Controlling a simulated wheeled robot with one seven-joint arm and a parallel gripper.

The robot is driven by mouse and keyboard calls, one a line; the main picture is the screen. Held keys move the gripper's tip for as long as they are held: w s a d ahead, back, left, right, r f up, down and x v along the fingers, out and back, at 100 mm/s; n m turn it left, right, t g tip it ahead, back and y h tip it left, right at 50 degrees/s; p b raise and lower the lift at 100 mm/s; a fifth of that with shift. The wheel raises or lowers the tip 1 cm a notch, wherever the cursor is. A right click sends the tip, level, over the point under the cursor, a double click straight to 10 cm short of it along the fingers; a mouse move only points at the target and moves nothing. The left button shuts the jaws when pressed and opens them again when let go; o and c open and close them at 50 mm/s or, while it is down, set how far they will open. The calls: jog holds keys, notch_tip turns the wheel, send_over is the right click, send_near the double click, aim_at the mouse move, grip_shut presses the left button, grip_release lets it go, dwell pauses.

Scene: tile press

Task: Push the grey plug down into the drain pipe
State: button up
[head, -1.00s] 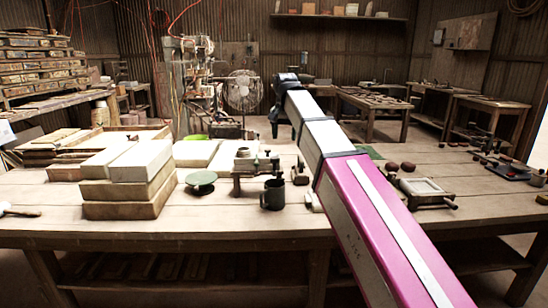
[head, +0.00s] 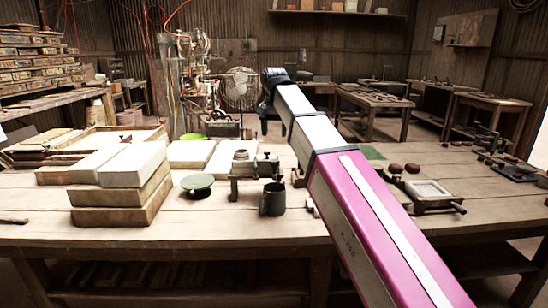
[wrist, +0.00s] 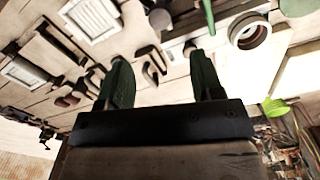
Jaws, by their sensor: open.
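In the head view the gripper is beyond the table's middle and hard to make out.
A dark mug (head: 272,199) stands at the table's front, near a green round stand (head: 198,185) and a small metal vice-like device (head: 255,168). Stacked pale blocks (head: 122,190) stand left. A framed press (head: 430,192) sits right. Bare planks lie along the front.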

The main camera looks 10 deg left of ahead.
aim_at(274, 160)
notch_tip(274, 160, down, 11)
jog(key=shift+r, duration=0.15)
dwell(0.4)
